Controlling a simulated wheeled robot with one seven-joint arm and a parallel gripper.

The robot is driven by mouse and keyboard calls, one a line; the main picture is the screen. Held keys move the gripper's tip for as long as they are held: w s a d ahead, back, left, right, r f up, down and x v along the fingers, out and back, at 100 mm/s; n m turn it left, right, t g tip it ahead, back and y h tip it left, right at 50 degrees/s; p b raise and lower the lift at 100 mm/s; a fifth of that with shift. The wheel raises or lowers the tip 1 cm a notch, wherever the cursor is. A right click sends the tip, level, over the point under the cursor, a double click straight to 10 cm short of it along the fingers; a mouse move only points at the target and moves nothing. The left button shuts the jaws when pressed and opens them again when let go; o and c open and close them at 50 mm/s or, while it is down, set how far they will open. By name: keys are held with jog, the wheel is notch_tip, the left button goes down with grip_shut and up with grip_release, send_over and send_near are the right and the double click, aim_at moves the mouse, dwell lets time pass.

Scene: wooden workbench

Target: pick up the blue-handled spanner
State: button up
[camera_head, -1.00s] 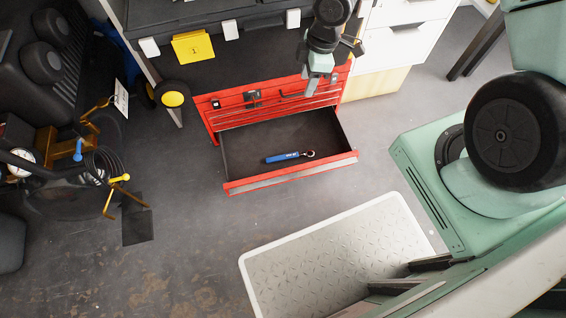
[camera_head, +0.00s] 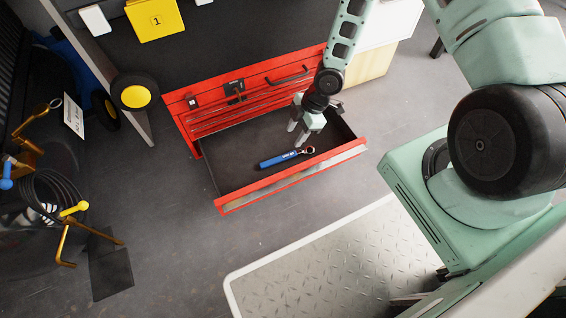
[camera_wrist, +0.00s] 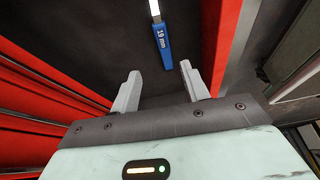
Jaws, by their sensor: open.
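The blue-handled spanner (camera_head: 283,158) lies on the dark floor of the open red drawer (camera_head: 290,191), its ring end to the right. In the wrist view its blue handle (camera_wrist: 163,45), marked "19 mm", lies beyond the fingertips and roughly between their lines. My gripper (camera_head: 300,141) is open and empty. It is over the right part of the drawer, near the spanner's ring end in the head view. In the wrist view the two grey fingers (camera_wrist: 160,72) stand apart and do not touch the spanner. The ring end is outside the wrist view.
The red tool chest (camera_head: 245,92) stands behind the open drawer, and its walls border the drawer's space. A yellow box marked 1 (camera_head: 155,20) is at the upper left. A white-edged tread plate (camera_head: 340,265) lies in front. The drawer's left part is clear.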

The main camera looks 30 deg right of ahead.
jog(key=b, duration=0.3)
send_over(282, 157)
jog(key=d, duration=0.3)
notch_tip(282, 157, down, 5)
jog(key=shift+w+a+r, duration=0.1)
jog(key=shift+w, duration=0.05)
jog(key=b+x, duration=0.4)
jog(key=x, duration=0.1)
jog(key=shift+s+a, duration=0.1)
jog(key=shift+s, duration=0.25)
grip_shut()
